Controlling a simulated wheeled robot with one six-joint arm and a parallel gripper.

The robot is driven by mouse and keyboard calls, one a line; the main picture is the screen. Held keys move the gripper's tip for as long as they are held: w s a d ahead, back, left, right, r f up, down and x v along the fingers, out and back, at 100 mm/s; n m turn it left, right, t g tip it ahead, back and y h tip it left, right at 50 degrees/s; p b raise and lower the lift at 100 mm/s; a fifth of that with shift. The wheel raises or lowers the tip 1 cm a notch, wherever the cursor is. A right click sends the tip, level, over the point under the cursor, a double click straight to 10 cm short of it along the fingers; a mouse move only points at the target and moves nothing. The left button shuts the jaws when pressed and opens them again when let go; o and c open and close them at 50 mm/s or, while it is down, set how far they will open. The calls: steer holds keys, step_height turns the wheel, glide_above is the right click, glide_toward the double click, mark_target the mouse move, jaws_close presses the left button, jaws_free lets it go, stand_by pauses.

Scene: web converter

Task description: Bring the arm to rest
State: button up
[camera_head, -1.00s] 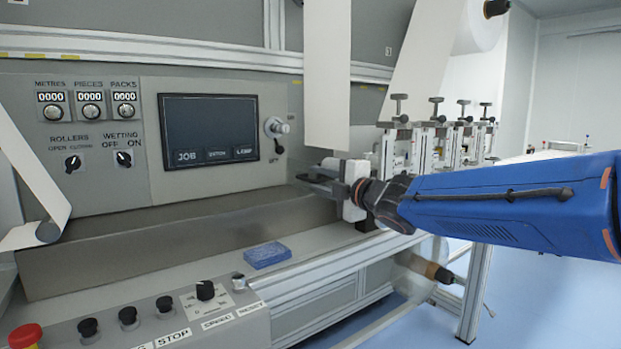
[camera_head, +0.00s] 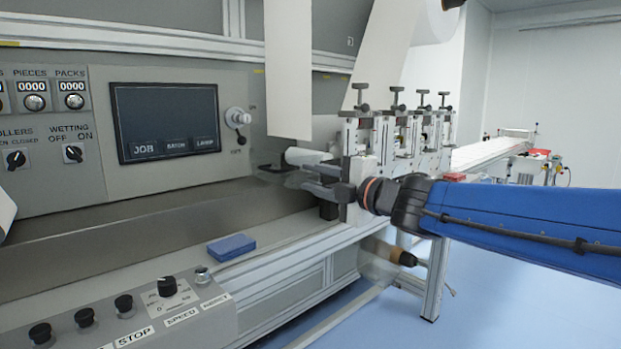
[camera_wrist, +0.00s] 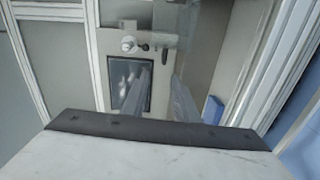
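My blue arm (camera_head: 520,220) reaches in from the right edge of the head view. My gripper (camera_head: 306,178) points left, in front of the machine and close to the row of clamp units (camera_head: 400,135). Its two fingers stand apart with nothing seen between them. In the wrist view the gripper (camera_wrist: 164,75) also shows two separated grey fingers, with the control panel and its dark screen (camera_wrist: 128,82) beyond. Whether the gripper touches the machine cannot be told.
A blue box (camera_head: 231,247) lies on the machine's ledge. A control box (camera_head: 150,318) with knobs stands at the front left. A white web (camera_head: 289,70) hangs behind the gripper. A long conveyor (camera_head: 490,153) runs at the back right. Blue floor is open at lower right.

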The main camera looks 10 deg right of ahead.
steer(key=s+d+f+m+g+h, duration=0.1)
steer(key=s+d+f+m+h, duration=0.2)
steer(key=d+f+m+h, duration=0.45)
steer(key=s+d+f+m+h, duration=0.35)
steer(key=d+m, duration=0.35)
steer(key=d, duration=0.3)
steer(key=s+f+m+g+y, duration=0.1)
steer(key=s+f+m+g, duration=0.8)
steer(key=s+f, duration=1.1)
steer(key=shift+s+d+m, duration=0.35)
steer(key=shift+s, duration=0.35)
steer(key=shift+o, duration=0.6)
